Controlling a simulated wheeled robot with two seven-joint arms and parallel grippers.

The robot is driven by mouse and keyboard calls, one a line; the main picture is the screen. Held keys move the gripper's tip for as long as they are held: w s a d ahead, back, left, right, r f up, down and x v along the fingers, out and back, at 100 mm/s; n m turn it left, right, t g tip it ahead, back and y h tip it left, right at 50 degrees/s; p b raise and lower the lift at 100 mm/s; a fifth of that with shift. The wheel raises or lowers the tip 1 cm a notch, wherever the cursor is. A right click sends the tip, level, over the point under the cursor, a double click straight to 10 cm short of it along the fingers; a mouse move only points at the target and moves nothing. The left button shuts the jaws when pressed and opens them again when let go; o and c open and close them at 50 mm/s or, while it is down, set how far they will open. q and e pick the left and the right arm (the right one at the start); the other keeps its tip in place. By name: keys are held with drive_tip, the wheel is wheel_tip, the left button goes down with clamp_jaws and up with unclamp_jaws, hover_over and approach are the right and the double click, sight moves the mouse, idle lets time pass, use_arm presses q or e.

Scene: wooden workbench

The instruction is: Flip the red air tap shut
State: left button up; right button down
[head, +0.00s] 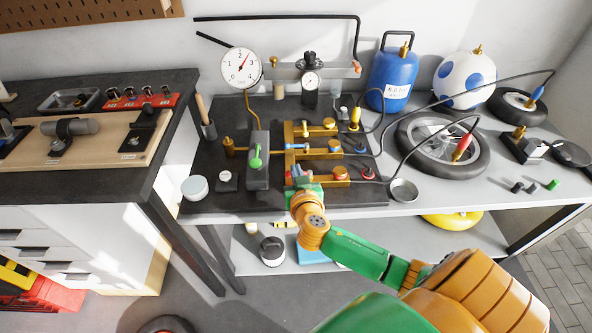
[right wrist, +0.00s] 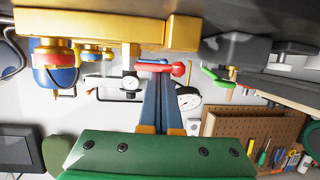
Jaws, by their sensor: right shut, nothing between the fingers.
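The brass manifold (head: 290,133) stands on the dark board with yellow (head: 330,123), blue (head: 296,146) and red taps. The red tap (right wrist: 177,68) lies across the fingertips in the right wrist view, beside the brass block (right wrist: 182,33). In the head view it is mostly hidden by my gripper. My right gripper (right wrist: 160,77) is shut and empty, its blue fingers together. Its tips are at or very near the red lever; I cannot tell whether they touch. In the head view the gripper (head: 297,173) is at the manifold's front end. My left gripper is out of view.
A grey block with a green lever (head: 256,157) stands just left of the manifold. Hoses run right to the wheel (head: 440,141). A steel bowl (head: 403,190) and a white round tub (head: 195,187) sit near the front edge. A large gauge (head: 241,67) stands behind.

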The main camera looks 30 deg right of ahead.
sight(290, 175)
drive_tip(key=shift+s+n+y, duration=0.1)
drive_tip(key=shift+n+y, duration=0.3)
drive_tip(key=shift+y, duration=0.1)
drive_tip(key=n+y, duration=0.1)
drive_tip(key=y, duration=0.1)
drive_tip(key=s+n+t+y, duration=0.1)
drive_tip(key=n, duration=0.1)
drive_tip(key=shift+s+y, duration=0.1)
drive_tip(key=shift+y, duration=0.3)
drive_tip(key=n+y, duration=0.2)
drive_tip(key=s+n+y, duration=0.1)
drive_tip(key=n+y, duration=0.1)
drive_tip(key=shift+d+y+p, duration=0.2)
drive_tip(key=shift+y+p, duration=0.1)
drive_tip(key=shift+p, duration=0.1)
drive_tip(key=shift+s+d+n+g+y, duration=0.1)
drive_tip(key=shift+s+n+g+y, duration=0.1)
drive_tip(key=shift+n+y, duration=0.4)
drive_tip(key=shift+s+n+g+y, duration=0.2)
drive_tip(key=shift+n+y, duration=0.2)
drive_tip(key=shift+y, duration=0.3)
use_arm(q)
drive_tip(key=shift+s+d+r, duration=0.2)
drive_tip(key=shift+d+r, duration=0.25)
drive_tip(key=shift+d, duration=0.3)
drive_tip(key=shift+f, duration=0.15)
use_arm(e)
drive_tip(key=shift+f, duration=0.1)
